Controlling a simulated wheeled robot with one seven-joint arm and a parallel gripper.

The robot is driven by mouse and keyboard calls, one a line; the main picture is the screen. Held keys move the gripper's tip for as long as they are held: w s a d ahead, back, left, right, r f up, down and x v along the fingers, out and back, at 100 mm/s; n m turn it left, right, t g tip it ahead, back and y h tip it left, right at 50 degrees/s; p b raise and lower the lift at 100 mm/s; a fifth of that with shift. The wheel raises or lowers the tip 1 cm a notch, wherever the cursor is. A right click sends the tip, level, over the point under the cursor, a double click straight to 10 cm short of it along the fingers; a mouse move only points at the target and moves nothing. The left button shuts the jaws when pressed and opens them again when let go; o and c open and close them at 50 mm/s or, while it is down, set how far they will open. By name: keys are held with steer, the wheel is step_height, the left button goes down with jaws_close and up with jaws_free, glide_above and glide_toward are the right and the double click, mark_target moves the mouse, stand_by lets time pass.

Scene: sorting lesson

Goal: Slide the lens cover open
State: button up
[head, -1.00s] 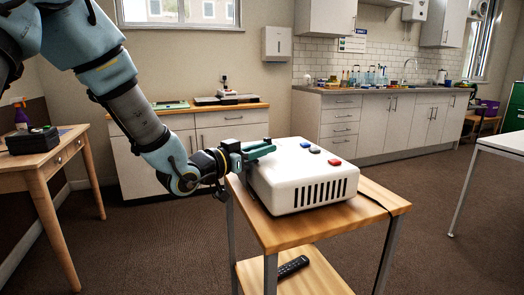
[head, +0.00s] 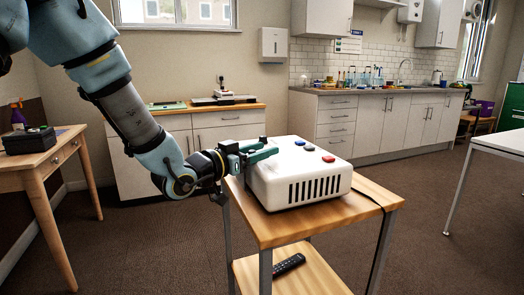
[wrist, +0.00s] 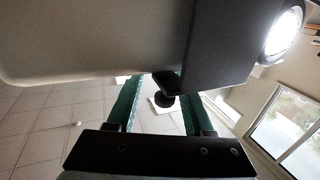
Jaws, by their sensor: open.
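A white projector (head: 300,180) with dark side vents sits on a small wooden cart. In the wrist view its pale body (wrist: 95,40) fills the upper left. A bright round lens (wrist: 287,34) shows at the upper right, partly behind a dark flat plate that looks like the lens cover (wrist: 225,45). A small black knob (wrist: 163,101) sits at the plate's lower left corner. My gripper (head: 264,153) is at the projector's far left side. In the wrist view my open gripper (wrist: 160,92) has its green fingers on either side of the knob; I cannot tell whether they touch it.
The cart top (head: 345,210) has bare wood at the front and right. A black remote (head: 288,265) lies on its lower shelf. A wooden desk (head: 40,160) stands at the left, a white table (head: 500,140) at the right. Counters line the back wall.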

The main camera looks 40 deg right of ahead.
steer(key=a, duration=1)
steer(key=shift+s+a+b, duration=0.15)
steer(key=shift+a+b, duration=0.15)
steer(key=shift+a, duration=0.05)
